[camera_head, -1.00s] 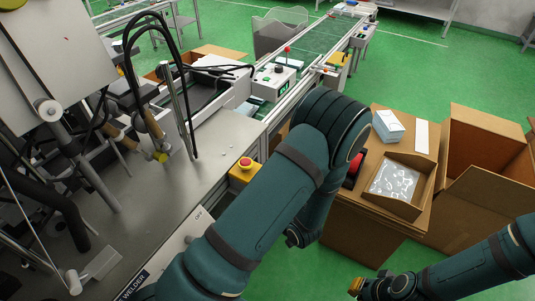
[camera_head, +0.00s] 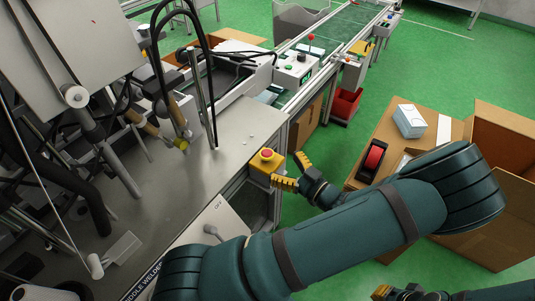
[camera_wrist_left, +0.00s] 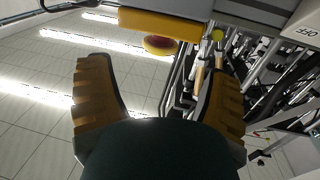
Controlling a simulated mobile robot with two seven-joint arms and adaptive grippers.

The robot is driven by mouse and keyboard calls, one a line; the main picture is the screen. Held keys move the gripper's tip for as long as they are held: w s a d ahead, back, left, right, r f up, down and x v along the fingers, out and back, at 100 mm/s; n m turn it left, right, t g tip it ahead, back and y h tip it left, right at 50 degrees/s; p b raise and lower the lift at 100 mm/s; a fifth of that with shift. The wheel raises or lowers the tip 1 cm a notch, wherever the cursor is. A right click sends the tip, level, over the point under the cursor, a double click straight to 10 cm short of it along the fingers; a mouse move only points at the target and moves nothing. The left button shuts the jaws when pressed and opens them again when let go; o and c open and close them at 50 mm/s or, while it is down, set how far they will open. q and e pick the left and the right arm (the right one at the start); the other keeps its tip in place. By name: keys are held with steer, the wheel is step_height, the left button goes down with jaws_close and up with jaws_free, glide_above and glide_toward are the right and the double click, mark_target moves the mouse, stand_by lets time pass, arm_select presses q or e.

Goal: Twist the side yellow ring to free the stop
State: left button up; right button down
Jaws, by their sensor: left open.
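The emergency stop is a red button (camera_head: 267,154) on a yellow box (camera_head: 262,165) at the right edge of the grey machine table. A yellow ring (camera_head: 267,160) surrounds the button. In the left wrist view the red button (camera_wrist_left: 158,44) hangs below the yellow box (camera_wrist_left: 160,22), ahead of and above the fingers. My left gripper (camera_head: 290,171) is open and empty, just right of the box; its yellow-padded fingers also show in the left wrist view (camera_wrist_left: 160,95). My right gripper (camera_head: 383,293) is at the bottom edge, partly cut off.
The metal table (camera_head: 170,215) carries machine parts and hoses. A cardboard box (camera_head: 385,140) at right holds a tape dispenser (camera_head: 370,160) and a white stack (camera_head: 409,121). A red bin (camera_head: 345,103) stands below the conveyor (camera_head: 345,30). Green floor is free between table and boxes.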

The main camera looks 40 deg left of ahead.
mark_target(273, 158)
arm_select(q)
steer(key=a, duration=0.7)
steer(key=shift+w+b, duration=0.15)
steer(key=shift+b, duration=0.15)
steer(key=shift+c, duration=0.4)
